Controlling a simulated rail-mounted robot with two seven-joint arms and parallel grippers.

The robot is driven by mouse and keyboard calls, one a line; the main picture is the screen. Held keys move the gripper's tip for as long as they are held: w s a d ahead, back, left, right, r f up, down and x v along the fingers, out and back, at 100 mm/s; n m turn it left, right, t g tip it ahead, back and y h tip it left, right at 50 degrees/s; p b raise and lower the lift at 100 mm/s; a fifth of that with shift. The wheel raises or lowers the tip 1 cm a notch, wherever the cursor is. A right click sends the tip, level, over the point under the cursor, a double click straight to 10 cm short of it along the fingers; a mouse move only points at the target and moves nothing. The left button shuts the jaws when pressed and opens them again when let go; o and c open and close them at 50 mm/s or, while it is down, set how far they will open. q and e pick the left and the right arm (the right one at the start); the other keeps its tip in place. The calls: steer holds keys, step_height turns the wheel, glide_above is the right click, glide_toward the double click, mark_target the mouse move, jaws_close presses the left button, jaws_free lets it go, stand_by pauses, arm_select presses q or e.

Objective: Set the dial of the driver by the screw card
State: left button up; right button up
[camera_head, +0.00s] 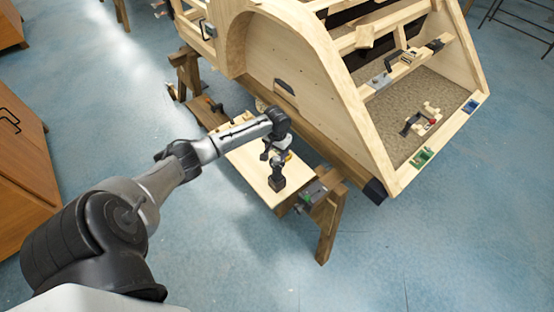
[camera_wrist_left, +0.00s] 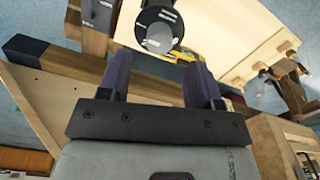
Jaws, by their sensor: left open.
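In the left wrist view, a dark round dial (camera_wrist_left: 160,28) with white marks lies just beyond my left gripper's fingertips (camera_wrist_left: 160,66). The two fingers are apart, pointing toward the dial, with nothing visibly held between them. In the head view, my left gripper (camera_head: 270,155) is over a pale wooden board, largely covering the driver, whose dark base (camera_head: 277,183) shows below it. A yellow piece (camera_wrist_left: 184,56) shows beside the dial in the left wrist view; I cannot tell what it is. The screw card cannot be made out. My right gripper is out of view.
The pale board (camera_head: 247,168) rests on a wooden trestle (camera_head: 329,228) next to the large wooden bodyframe (camera_head: 330,75). A small clamp-like tool (camera_head: 312,193) is at the board's near right edge. Wooden cabinets (camera_head: 25,150) stand at left. Blue floor is open in front.

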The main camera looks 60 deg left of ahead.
mark_target(277, 158)
arm_select(q)
steer(key=shift+f+b, duration=0.45)
steer(key=shift+f, duration=2.15)
